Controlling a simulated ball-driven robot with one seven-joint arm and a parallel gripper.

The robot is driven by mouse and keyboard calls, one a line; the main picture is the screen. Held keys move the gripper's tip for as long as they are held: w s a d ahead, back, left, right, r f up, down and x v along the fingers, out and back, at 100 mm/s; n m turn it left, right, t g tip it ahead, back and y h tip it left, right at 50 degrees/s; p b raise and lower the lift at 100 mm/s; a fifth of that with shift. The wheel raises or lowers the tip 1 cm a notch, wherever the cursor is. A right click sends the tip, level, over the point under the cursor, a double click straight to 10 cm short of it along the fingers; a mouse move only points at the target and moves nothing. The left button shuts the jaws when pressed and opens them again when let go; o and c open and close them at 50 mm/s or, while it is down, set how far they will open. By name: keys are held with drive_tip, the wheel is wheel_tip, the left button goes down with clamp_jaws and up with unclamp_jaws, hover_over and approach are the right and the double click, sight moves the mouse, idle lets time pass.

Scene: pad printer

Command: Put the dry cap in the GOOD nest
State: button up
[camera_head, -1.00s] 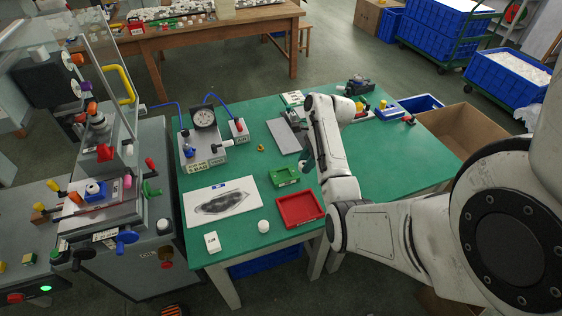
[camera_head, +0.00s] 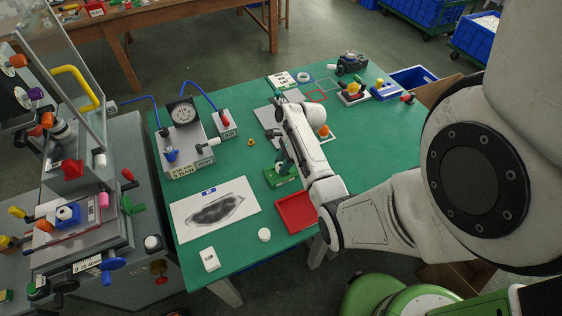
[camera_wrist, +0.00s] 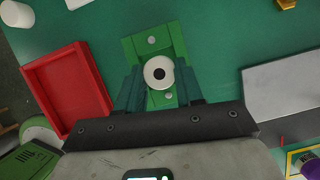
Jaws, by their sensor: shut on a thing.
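My gripper (camera_wrist: 160,84) is shut on a white round cap (camera_wrist: 159,72) with a dark spot at its middle. In the wrist view the cap covers the middle of the green nest (camera_wrist: 152,41), which has a pale round spot toward each end. In the head view the green nest (camera_head: 277,181) lies beyond the red tray, and my gripper (camera_head: 284,160) is over it, hiding part of it. The cap is not clearly visible there, and I cannot tell whether it touches the nest.
The red tray (camera_head: 281,214) is close by, also showing in the wrist view (camera_wrist: 38,75). Another white cap (camera_head: 264,235) and a white block (camera_head: 210,259) stand near the front edge. A grey plate (camera_head: 266,118) lies behind. The gauge box (camera_head: 184,150) stands at left.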

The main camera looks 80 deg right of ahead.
drive_tip(key=shift+a+f, duration=0.1)
drive_tip(key=shift+f, duration=0.25)
